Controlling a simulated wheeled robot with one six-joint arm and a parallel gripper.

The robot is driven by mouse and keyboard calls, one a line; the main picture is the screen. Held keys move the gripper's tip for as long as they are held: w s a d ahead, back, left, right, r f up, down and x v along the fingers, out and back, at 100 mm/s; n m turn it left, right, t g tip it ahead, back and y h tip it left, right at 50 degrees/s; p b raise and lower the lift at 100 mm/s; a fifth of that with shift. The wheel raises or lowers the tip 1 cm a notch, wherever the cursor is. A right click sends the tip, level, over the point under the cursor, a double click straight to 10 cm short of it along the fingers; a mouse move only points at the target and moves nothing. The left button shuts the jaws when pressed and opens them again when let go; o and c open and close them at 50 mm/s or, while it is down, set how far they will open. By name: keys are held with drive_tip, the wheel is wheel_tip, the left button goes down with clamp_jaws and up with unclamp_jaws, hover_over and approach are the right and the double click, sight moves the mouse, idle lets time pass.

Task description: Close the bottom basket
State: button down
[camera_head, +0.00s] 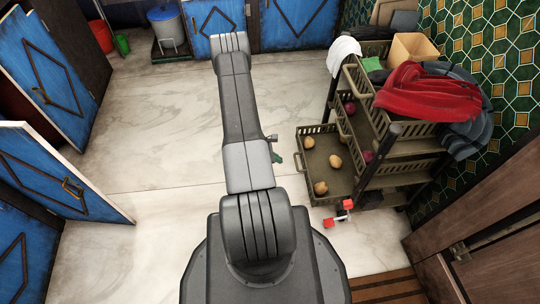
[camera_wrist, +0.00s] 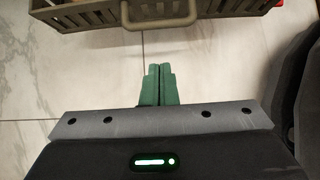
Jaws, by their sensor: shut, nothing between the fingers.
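The bottom basket (camera_head: 315,184) is pulled out to the left from the lower part of the rack at the right in the head view. It holds several potato-like items. In the wrist view the basket (camera_wrist: 85,20) lies along the top edge, with its bar handle (camera_wrist: 160,22) facing my gripper. My gripper (camera_wrist: 159,70) has green fingers that are shut together and empty. They point toward the handle, with a gap of floor visible between. In the head view only a small green part of the gripper (camera_head: 277,158) shows beside my arm, left of the basket.
The rack's upper baskets (camera_head: 357,78) hold red and dark cloths (camera_head: 428,92) and a box (camera_head: 412,48). Blue cabinet doors (camera_head: 60,165) stand open at left. The middle floor is clear.

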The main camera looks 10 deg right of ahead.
drive_tip(key=shift+w+d+f+b, duration=0.15)
drive_tip(key=shift+d+f, duration=0.2)
drive_tip(key=shift+d, duration=0.5)
drive_tip(key=shift+s+d+f+b, duration=0.15)
drive_tip(key=shift+d+f, duration=0.15)
drive_tip(key=shift+d, duration=0.5)
drive_tip(key=shift+w+d+f+b, duration=0.15)
drive_tip(key=shift+d+f, duration=0.2)
drive_tip(key=shift+d, duration=0.5)
drive_tip(key=b, duration=0.6)
hover_over(318, 166)
drive_tip(key=shift+f, duration=0.1)
drive_tip(key=shift+d+b, duration=0.3)
drive_tip(key=shift+d, duration=0.4)
